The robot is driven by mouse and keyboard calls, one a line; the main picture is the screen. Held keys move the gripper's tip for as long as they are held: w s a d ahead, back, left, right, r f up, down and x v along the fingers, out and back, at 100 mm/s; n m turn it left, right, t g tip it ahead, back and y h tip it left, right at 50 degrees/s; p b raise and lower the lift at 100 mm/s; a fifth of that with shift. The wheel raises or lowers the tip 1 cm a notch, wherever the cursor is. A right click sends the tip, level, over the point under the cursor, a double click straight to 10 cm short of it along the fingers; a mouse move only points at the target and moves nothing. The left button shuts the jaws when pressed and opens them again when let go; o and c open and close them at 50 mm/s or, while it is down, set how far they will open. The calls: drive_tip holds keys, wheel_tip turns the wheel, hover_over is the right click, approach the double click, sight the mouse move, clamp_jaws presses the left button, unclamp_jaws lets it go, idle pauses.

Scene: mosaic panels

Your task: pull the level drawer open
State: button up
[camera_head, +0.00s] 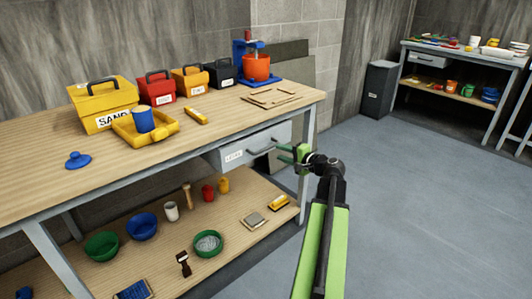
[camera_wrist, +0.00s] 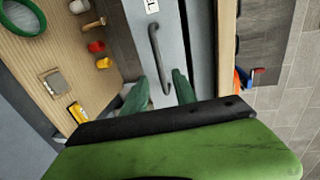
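The grey drawer (camera_head: 240,151) with a white label reading "LEVEL" hangs under the right part of the wooden workbench top. Its front stands out a little from the bench edge. Its dark bar handle (camera_head: 261,151) also shows in the wrist view (camera_wrist: 157,55). My gripper (camera_head: 284,154) is at the right end of the handle in the head view. In the wrist view its two green fingers (camera_wrist: 164,88) are apart, with the handle's near end between their tips. I cannot tell whether either finger touches the handle.
The workbench (camera_head: 60,180) carries toolboxes, a blue can in a yellow tray (camera_head: 165,131) and an orange bucket (camera_head: 256,68). Bowls, jars and brushes stand on its lower shelf (camera_head: 160,255). A bench leg (camera_head: 304,170) is close to my gripper. The floor (camera_head: 410,200) at right is clear.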

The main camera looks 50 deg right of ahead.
sight(267, 148)
drive_tip(key=b+x, duration=0.1)
drive_tip(key=x, duration=0.8)
clamp_jaws()
idle(1.0)
